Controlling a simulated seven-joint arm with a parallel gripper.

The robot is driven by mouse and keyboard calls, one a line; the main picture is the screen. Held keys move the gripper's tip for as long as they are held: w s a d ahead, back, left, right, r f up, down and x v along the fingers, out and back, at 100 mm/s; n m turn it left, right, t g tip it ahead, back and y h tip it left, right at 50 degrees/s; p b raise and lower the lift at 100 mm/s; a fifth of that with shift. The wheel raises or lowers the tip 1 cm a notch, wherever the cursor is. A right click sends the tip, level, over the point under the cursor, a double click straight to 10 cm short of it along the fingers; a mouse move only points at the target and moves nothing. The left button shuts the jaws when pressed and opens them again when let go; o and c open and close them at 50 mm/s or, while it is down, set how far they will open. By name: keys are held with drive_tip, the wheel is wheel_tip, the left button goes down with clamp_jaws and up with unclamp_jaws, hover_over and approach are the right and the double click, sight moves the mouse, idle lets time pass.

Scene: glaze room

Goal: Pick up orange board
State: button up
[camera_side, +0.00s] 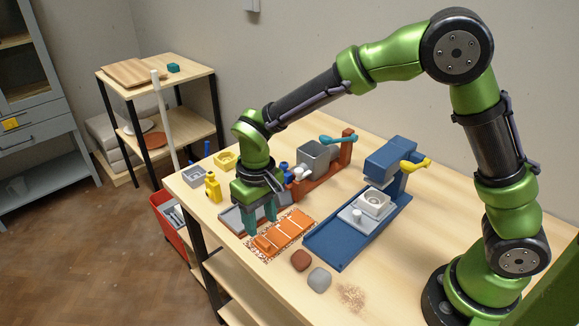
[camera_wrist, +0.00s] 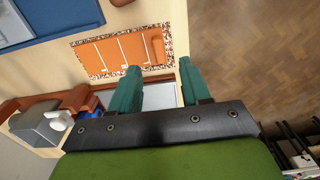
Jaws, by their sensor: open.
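The orange board (camera_side: 291,230) has thin white lines across it and a raised orange bar at one end. It lies flat on a speckled mat (camera_side: 262,256) near the table's front left edge. In the wrist view the board (camera_wrist: 108,55) shows just beyond the fingertips, with nothing covering its top. My gripper (camera_side: 260,226) has teal fingers pointing down, beside the board and over the edge of a grey tray (camera_side: 233,219). In the wrist view my gripper (camera_wrist: 159,70) is open with nothing between the fingers. The exact height of the fingertips above the table is hard to tell.
A blue press (camera_side: 330,240) with a yellow handle stands right of the board. A grey box device (camera_side: 314,158) with a teal handle stands behind. A brown block (camera_side: 301,260) and a grey block (camera_side: 319,279) sit in front. A yellow bottle (camera_side: 212,187) stands left.

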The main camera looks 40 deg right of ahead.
sight(262, 241)
wheel_tip(262, 241, down, 6)
drive_tip(key=shift+w+d+f, duration=0.1)
drive_tip(key=shift+f, duration=0.15)
clamp_jaws()
idle(0.4)
